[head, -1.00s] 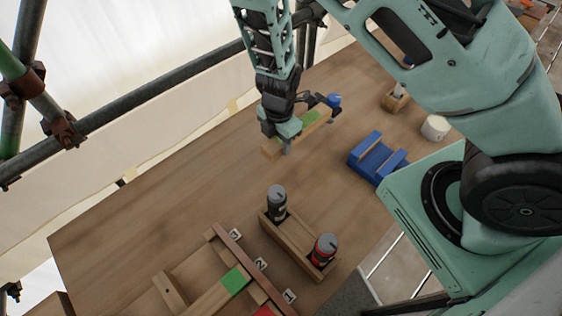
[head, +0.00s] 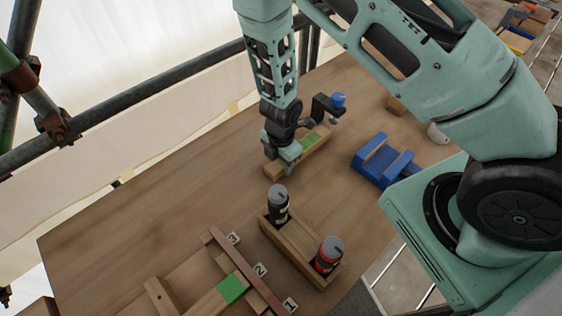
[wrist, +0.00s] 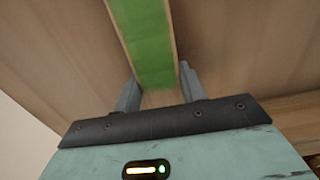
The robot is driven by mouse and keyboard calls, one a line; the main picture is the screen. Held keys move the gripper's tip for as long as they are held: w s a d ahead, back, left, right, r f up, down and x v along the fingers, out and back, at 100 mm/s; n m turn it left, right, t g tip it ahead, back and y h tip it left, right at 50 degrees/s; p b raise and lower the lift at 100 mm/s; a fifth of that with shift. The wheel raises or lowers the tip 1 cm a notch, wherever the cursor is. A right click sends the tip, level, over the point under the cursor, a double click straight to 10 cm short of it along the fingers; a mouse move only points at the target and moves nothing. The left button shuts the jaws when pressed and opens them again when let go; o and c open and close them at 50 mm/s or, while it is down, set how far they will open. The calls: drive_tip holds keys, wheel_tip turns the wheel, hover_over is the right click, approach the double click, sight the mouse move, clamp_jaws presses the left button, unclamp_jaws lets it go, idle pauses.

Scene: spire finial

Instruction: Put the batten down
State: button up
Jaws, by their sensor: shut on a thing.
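The batten (head: 309,142) is a pale wooden strip with a green band on its top face. My gripper (head: 287,160) is shut on it, the fingers on either side near its near-left end. In the head view the batten is low over the wooden table (head: 160,200), lying slantwise; I cannot tell whether it touches the tabletop. In the wrist view the batten's green face (wrist: 146,40) runs away from my gripper (wrist: 158,88), between the two grey fingers. Its underside is hidden.
A wooden holder (head: 296,258) with a black can (head: 278,203) and a red can (head: 327,256) stands nearby. A blue cradle (head: 383,160) is to the right. A numbered wooden rack (head: 246,270) lies at the front. A black bracket with a blue knob (head: 338,100) is near the batten's far end. The table's left is clear.

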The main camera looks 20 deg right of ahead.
drive_tip(key=shift+f, duration=0.2)
drive_tip(key=o, duration=1.2)
drive_tip(key=shift+c, duration=0.2)
drive_tip(key=shift+r, duration=0.1)
